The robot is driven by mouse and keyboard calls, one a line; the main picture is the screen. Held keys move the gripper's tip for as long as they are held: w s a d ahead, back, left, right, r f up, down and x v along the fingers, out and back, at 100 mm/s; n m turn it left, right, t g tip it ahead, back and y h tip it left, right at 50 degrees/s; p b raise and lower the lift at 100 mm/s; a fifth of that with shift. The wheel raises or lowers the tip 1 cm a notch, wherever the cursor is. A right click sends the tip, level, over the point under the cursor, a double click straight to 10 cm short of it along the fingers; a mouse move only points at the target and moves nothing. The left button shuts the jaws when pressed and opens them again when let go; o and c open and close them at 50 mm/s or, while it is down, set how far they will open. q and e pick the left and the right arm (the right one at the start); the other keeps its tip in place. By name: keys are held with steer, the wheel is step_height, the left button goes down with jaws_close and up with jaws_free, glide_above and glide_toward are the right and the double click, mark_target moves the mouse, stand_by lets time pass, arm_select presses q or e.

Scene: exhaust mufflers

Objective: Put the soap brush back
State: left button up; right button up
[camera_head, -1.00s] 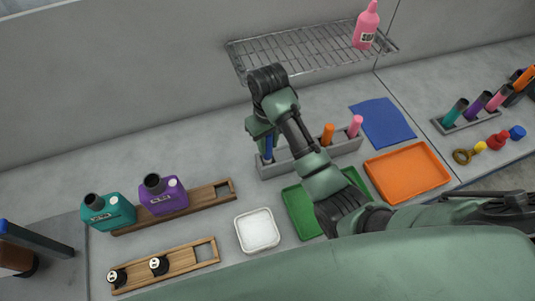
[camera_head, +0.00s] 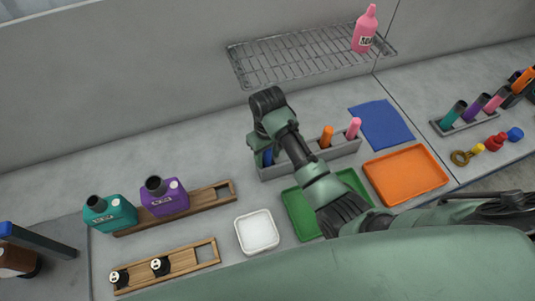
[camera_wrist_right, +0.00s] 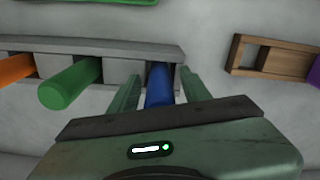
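A blue handle (camera_head: 267,157), likely the soap brush, stands in the left end of the grey slotted holder (camera_head: 310,160). It also shows in the right wrist view (camera_wrist_right: 158,84), upright in its slot. My right gripper (camera_wrist_right: 158,88) is open, with one finger on each side of the blue handle and small gaps visible. In the head view my right gripper (camera_head: 262,150) is over the holder's left end, partly hidden by its own wrist. The brush's lower end is hidden. My left gripper is not in view.
An orange handle (camera_head: 327,137), a pink handle (camera_head: 354,128) and a green handle (camera_wrist_right: 70,84) share the holder. Green (camera_head: 300,214) and orange (camera_head: 406,174) trays and a white dish (camera_head: 257,232) lie in front. A wire rack (camera_head: 300,58) with a pink bottle (camera_head: 365,30) is above.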

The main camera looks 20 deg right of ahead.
steer(key=shift+w+r, duration=0.1)
steer(key=shift+r, duration=0.4)
step_height(320, 180, up, 3)
steer(key=shift+r+b, duration=0.1)
steer(key=shift+b, duration=0.65)
step_height(320, 180, up, 5)
steer(key=shift+d+r+p, duration=0.1)
steer(key=shift+p, duration=0.55)
steer(key=shift+r, duration=1.4)
